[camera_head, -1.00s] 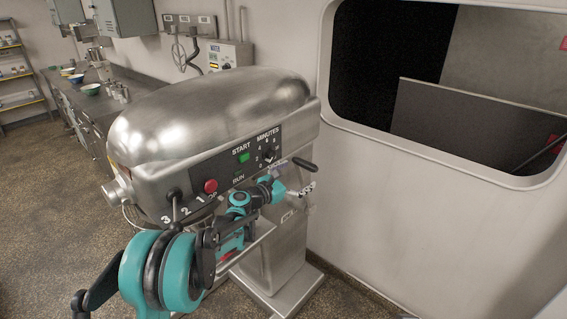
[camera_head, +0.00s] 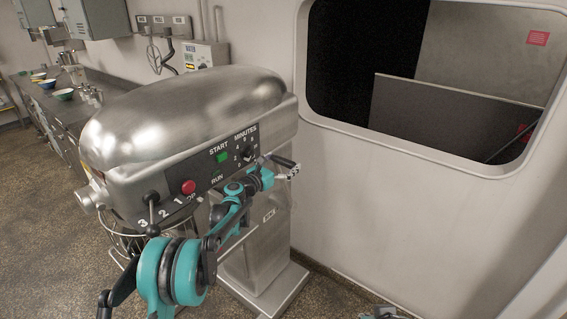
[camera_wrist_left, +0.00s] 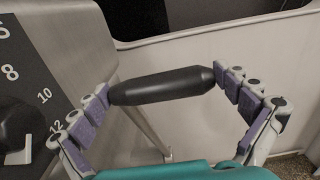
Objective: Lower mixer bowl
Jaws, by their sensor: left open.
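The steel mixer (camera_head: 185,110) stands in the middle of the head view. Its black lever handle (camera_head: 284,161) sticks out at the right of the control panel. My left gripper (camera_head: 291,170) is at this handle. In the left wrist view the handle (camera_wrist_left: 162,86) lies crosswise between the two open fingers, its ends close to the finger pads; I cannot tell whether they touch. A wire guard (camera_head: 119,244) shows below the mixer head, and the bowl is mostly hidden behind my left arm. A small part that looks like my right gripper (camera_head: 384,312) shows at the bottom edge.
The mixer panel has a red stop button (camera_head: 188,187), a green start button (camera_head: 222,157) and a gear lever (camera_head: 152,199). A wall with a large window opening (camera_head: 345,170) stands to the right. A counter with bowls (camera_head: 63,95) is at the back left.

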